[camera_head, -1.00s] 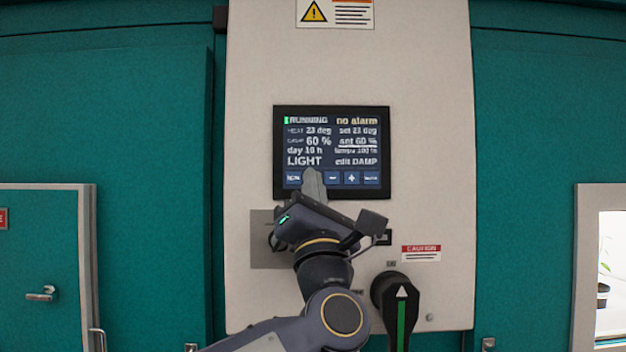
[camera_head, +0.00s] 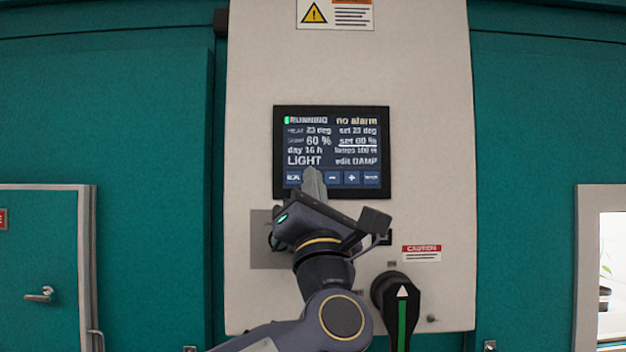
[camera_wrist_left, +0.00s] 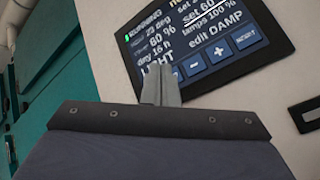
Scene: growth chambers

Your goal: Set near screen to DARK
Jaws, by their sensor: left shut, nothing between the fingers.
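The near screen (camera_head: 331,130) is a dark touch display on a pale panel. It reads RUNNING, no alarm, 23 deg, 60 %, day 16 h, LIGHT and edit DAMP, with "set 60 %" underlined. A row of blue buttons runs along its bottom, including minus and plus (camera_head: 351,177). My left gripper (camera_head: 313,180) is shut and empty. Its fingertips are in front of the button row, over the second button, which they hide. In the left wrist view the fingertips (camera_wrist_left: 160,85) overlap the lower edge of the screen (camera_wrist_left: 205,40); I cannot tell whether they touch it. My right gripper is not in view.
Below the screen are a black rotary handle (camera_head: 402,305) with a green stripe and a red-white CAUTION label (camera_head: 421,252). A warning sign (camera_head: 335,13) is above. Teal doors stand on both sides; the right one has a window (camera_head: 611,270).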

